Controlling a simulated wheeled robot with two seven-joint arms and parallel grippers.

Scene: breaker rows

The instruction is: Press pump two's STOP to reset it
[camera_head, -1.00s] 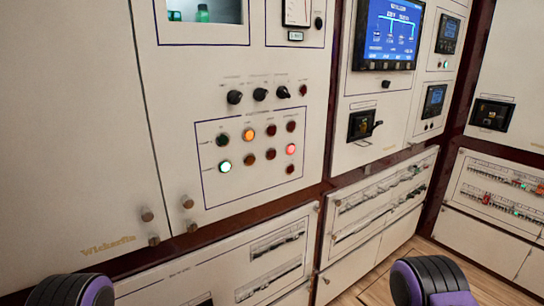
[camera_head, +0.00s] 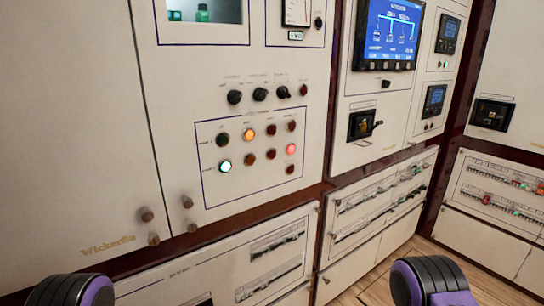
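A framed pump panel (camera_head: 218,190) on the cream cabinet holds two main rows of round buttons and lamps. The upper row has a dark green one (camera_head: 222,139), a lit orange one (camera_head: 249,134) and two dark red ones (camera_head: 271,129). The lower row has a lit green one (camera_head: 224,166), a dim brown one (camera_head: 249,160), a dark red one (camera_head: 270,154) and a lit red one (camera_head: 291,149). A dark red one (camera_head: 290,170) sits below. The labels are too small to read. Only purple and black arm parts show at the bottom; neither gripper is in view.
Black knobs (camera_head: 260,94) sit above the pump panel. A blue screen (camera_head: 393,33) and a black rotary handle (camera_head: 362,125) are to the right. Breaker rows (camera_head: 378,203) lie low on the cabinets. Wooden floor (camera_head: 400,256) shows at the lower right.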

